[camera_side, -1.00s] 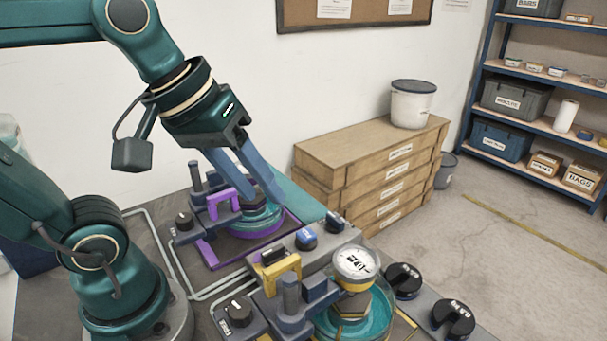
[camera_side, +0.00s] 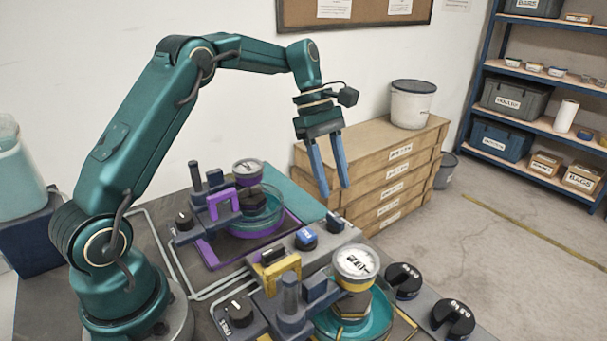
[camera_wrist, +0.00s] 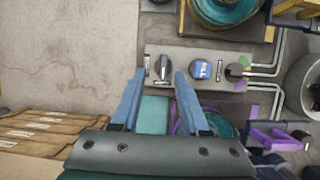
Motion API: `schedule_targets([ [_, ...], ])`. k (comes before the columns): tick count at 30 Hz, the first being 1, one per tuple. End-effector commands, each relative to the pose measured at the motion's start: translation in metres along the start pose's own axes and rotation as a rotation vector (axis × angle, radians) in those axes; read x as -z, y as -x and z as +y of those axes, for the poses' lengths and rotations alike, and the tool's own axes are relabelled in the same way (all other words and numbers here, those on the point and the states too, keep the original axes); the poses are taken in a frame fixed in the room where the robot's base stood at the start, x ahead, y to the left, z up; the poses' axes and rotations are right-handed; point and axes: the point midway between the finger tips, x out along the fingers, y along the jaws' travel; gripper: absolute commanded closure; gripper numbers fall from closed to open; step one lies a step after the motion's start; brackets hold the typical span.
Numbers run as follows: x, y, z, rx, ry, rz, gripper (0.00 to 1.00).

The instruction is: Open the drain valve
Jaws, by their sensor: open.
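My gripper (camera_side: 333,190) is open and empty, pointing down in the side view. Its two blue fingers are above the far right end of a grey control block (camera_side: 320,252). On that end sits a small dark lever handle (camera_side: 335,222), below the fingertips and apart from them. In the wrist view this handle (camera_wrist: 162,68) shows between the two fingertips. Beside it on the block is a blue round knob (camera_side: 306,238), with a white label, also in the wrist view (camera_wrist: 202,69). No label that I can read says which one is the drain valve.
A purple-framed station with a teal bowl (camera_side: 259,222) and gauge (camera_side: 247,170) stands behind the block. A yellow station with a gauge (camera_side: 355,262) stands in front. Black slotted discs (camera_side: 404,281) lie at right. Wooden drawers (camera_side: 385,176) stand behind.

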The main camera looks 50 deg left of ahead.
Motion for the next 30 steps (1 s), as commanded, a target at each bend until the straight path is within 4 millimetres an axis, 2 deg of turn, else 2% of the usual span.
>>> schedule_targets([
  [4,0.011,-0.016,-0.004,0.037,0.033,-0.016,0.55],
  [15,0.011,-0.057,-0.007,0.039,0.035,-0.017,0.55],
  [19,0.012,-0.064,-0.007,0.037,0.035,-0.016,0.55],
  [26,0.012,-0.065,-0.006,0.035,0.035,-0.015,0.55],
  [27,0.012,-0.065,-0.006,0.035,0.035,-0.015,0.63],
  [30,0.012,-0.065,-0.006,0.035,0.035,-0.015,1.00],
])
